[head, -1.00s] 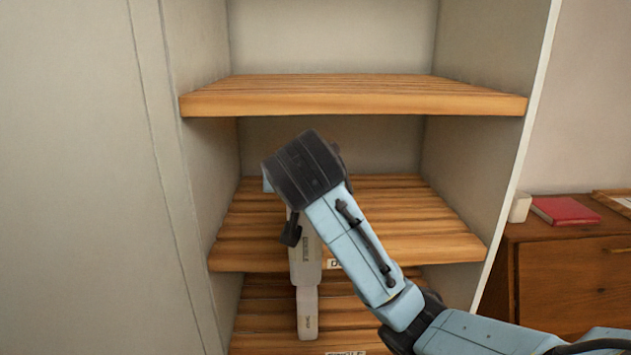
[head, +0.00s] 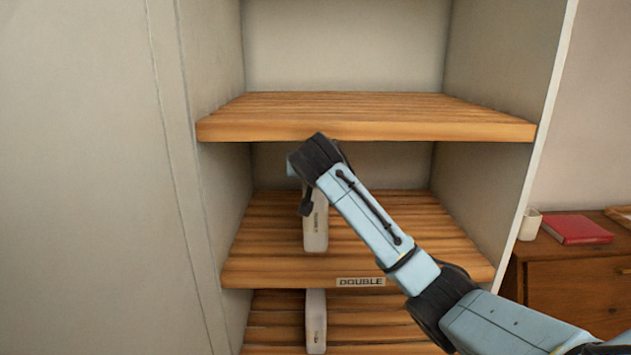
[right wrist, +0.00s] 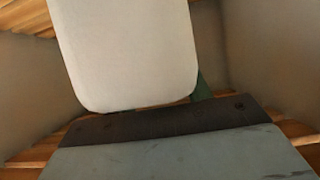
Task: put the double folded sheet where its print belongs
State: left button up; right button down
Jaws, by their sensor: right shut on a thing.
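A pale folded sheet (head: 315,230) with small print on its edge, too small to read, shows below my right gripper (head: 309,182) in the head view. My right gripper is shut on it; the fingers are mostly hidden behind my wrist. The sheet is over the middle shelf (head: 260,272), behind its front edge, which bears a "DOUBLE" label (head: 360,282). I cannot tell whether it touches the slats. In the right wrist view the sheet (right wrist: 125,50) fills the upper middle, with a green finger (right wrist: 203,86) beside it. My left gripper is not in view.
Another pale folded item (head: 316,322) lies on the lower shelf (head: 375,325). The upper shelf (head: 365,130) is bare and close above my wrist. Cabinet side walls (head: 487,150) bound both sides. A red book (head: 577,229) and white cup (head: 529,224) stand on a dresser at right.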

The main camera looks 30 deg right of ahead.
jog(key=shift+w+d, duration=0.15)
jog(key=shift+w, duration=0.05)
notch_tip(320, 180, down, 3)
jog(key=shift+f+p, duration=0.15)
jog(key=shift+p, duration=0.45)
jog(key=shift+f, duration=0.15)
jog(key=c, duration=0.6)
grip_release()
jog(key=shift+c, duration=0.2)
